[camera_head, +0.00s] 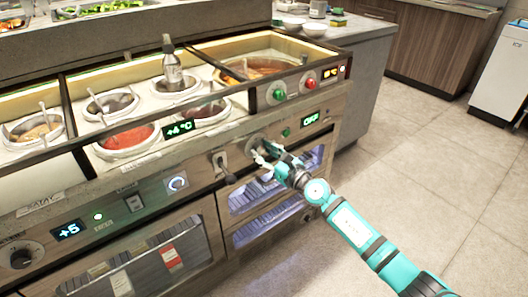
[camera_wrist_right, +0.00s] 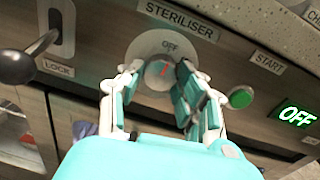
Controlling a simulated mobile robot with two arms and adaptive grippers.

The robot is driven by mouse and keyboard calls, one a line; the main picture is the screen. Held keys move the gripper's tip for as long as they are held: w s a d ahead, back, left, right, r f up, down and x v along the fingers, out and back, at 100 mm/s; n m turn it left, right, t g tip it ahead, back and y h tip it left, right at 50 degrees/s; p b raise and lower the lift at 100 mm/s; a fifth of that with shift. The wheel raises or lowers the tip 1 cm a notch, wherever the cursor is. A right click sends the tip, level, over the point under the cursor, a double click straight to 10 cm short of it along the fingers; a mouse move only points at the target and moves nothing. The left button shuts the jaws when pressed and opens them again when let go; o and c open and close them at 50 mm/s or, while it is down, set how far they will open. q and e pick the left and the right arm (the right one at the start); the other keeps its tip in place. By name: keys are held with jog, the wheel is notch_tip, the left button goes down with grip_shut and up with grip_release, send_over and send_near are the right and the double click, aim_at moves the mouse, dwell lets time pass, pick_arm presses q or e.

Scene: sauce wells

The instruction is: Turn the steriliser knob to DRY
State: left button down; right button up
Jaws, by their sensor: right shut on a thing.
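The steriliser knob (camera_wrist_right: 157,73) is a grey round knob with a red mark, on a pale round dial plate (camera_wrist_right: 146,45) under the STERILISER label. The red mark points roughly toward the OFF print at the top. No DRY print is visible; my fingers and hand cover the lower dial. My right gripper (camera_wrist_right: 160,82) is shut on the knob, one finger on each side. In the head view, the right gripper (camera_head: 268,160) is at the counter's front panel, against the dial plate (camera_head: 257,141). My left gripper is not in view.
A green START button (camera_wrist_right: 241,97) and a green OFF display (camera_wrist_right: 297,116) sit right of the dial. A dark-knobbed LOCK lever (camera_wrist_right: 17,66) sticks out at left. Steriliser windows (camera_head: 255,194) lie below. Sauce wells (camera_head: 128,137) are above. Floor at right (camera_head: 440,170) is clear.

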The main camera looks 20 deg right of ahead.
jog(key=m, duration=0.5)
jog(key=shift+p, duration=0.4)
jog(key=shift+m, duration=0.7)
jog(key=m, duration=0.2)
jog(key=shift+a+m+p, duration=0.1)
jog(key=shift+m+p, duration=0.3)
jog(key=m+p, duration=0.1)
jog(key=m, duration=0.3)
jog(key=m+p, duration=0.2)
jog(key=m, duration=0.2)
jog(key=shift+m+t+h, duration=0.3)
jog(key=shift+t, duration=0.1)
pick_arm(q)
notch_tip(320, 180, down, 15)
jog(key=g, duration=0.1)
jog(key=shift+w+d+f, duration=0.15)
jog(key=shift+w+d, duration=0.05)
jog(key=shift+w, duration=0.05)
pick_arm(e)
jog(key=shift+a+m, duration=0.1)
jog(key=shift+m, duration=0.6)
jog(key=o, duration=1.1)
jog(key=shift+o, duration=0.2)
